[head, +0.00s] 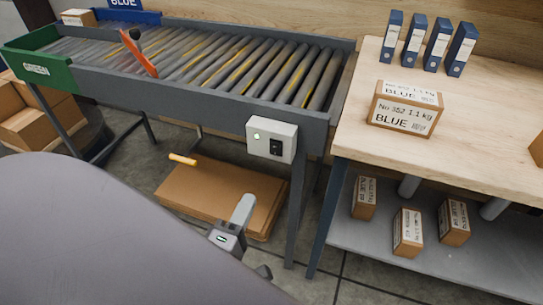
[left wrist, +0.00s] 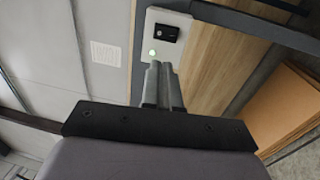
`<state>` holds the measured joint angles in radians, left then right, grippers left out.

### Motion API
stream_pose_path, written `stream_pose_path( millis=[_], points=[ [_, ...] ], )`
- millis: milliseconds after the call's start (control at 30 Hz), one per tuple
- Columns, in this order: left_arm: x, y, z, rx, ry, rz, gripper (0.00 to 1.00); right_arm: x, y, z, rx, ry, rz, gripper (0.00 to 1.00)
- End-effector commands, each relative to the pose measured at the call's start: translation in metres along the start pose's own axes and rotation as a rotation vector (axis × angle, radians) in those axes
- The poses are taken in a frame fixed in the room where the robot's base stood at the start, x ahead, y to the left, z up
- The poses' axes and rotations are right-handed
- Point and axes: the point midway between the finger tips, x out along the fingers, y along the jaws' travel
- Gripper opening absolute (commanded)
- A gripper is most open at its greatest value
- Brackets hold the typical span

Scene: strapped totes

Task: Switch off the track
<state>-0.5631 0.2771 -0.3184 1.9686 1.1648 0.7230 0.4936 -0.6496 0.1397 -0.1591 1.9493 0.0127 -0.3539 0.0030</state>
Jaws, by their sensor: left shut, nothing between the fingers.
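The track (head: 325,112) is a grey roller conveyor across the back left of the head view. A pale switch box (head: 286,128) is fixed to its front side near the right end, with a black rocker switch (head: 276,147) and a lit green lamp (head: 257,135). My left gripper (head: 243,207) is shut and empty, below and left of the box in the head view. In the left wrist view its fingertips (left wrist: 164,68) overlap the box's lower edge (left wrist: 176,63), below the switch (left wrist: 165,33) and lamp (left wrist: 152,53); contact cannot be told. My right gripper is out of view.
An orange diverter bar (head: 140,54) lies across the rollers. Flat cardboard (head: 215,190) lies beneath the conveyor. A wooden table (head: 375,150) at right holds a BLUE box (head: 405,108) and several blue binders (head: 437,45); small boxes (head: 407,232) stand on its lower shelf.

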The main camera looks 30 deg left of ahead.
Motion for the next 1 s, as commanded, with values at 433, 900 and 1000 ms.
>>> stream_pose_path(
  millis=[433, 900, 1000],
  points=[
    [0.040, 0.002, 0.000, 0.001, 0.001, 0.004, 0.00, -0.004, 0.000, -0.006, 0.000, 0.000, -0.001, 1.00],
    [0.118, 0.001, 0.000, 0.002, -0.001, 0.002, 0.00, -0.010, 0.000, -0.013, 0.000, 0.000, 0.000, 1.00],
    [0.129, 0.001, 0.000, 0.002, -0.001, 0.002, 0.00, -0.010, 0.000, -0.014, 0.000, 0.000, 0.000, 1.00]
  ],
)
